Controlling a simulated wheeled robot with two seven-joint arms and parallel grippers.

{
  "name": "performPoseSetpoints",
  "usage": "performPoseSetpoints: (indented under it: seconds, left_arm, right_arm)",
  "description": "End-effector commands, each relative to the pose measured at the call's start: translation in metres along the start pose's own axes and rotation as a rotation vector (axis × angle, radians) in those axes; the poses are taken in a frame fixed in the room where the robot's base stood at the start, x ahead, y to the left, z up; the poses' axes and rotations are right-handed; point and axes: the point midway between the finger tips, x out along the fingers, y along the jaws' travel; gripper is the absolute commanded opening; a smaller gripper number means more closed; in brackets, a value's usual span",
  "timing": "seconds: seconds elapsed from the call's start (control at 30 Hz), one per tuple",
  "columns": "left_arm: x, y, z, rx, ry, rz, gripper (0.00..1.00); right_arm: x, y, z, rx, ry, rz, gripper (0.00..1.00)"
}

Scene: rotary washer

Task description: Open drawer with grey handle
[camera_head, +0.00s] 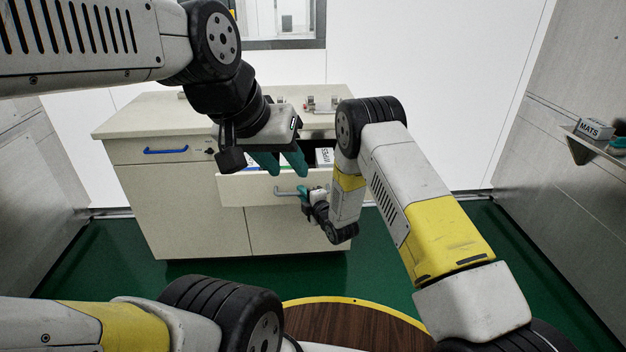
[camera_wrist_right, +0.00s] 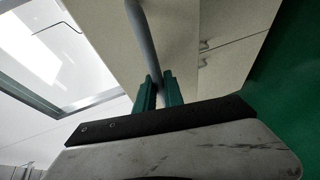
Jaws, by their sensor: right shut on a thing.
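The drawer with the grey handle (camera_head: 250,190) is the right one of the cabinet and stands pulled out, its inside partly showing. Its grey handle (camera_head: 286,192) is on the drawer front; the bar also shows in the right wrist view (camera_wrist_right: 143,42). My right gripper (camera_head: 303,191) is shut on this handle; in the wrist view its teal fingers (camera_wrist_right: 158,92) lie on both sides of the bar. My left gripper (camera_head: 279,163) hangs above the open drawer, its two teal fingers apart with nothing seen between them. It hides part of the drawer's inside.
The cabinet (camera_head: 190,215) has a left drawer with a blue handle (camera_head: 166,150), which is closed. A white box with lettering (camera_head: 325,157) lies in the open drawer. Small fittings (camera_head: 322,103) stand on the worktop. A wall shelf (camera_head: 590,140) is at the right. Green floor is clear.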

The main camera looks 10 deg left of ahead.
Motion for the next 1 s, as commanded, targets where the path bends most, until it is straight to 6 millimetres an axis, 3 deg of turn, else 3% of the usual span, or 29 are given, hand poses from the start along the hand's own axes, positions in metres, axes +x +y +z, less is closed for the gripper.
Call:
performPoseSetpoints:
  seconds: [0.6,0.63,0.73,1.0]
  left_arm:
    - [0.0000,0.0000,0.0000,0.000,0.000,0.000,0.36]
    - [0.0000,0.0000,0.0000,0.000,0.000,0.000,0.36]
    - [0.0000,0.0000,0.0000,0.000,0.000,0.000,0.36]
    - [0.0000,0.0000,0.0000,0.000,0.000,0.000,0.36]
  right_arm:
    - [-0.0074,-0.0020,-0.0015,-0.001,-0.003,-0.001,0.00]
    - [-0.0074,-0.0021,-0.0014,-0.001,-0.003,-0.001,0.17]
    - [-0.0073,-0.0020,-0.0017,-0.001,-0.002,-0.001,0.34]
    - [-0.0072,-0.0017,-0.0024,0.000,-0.001,0.000,0.34]
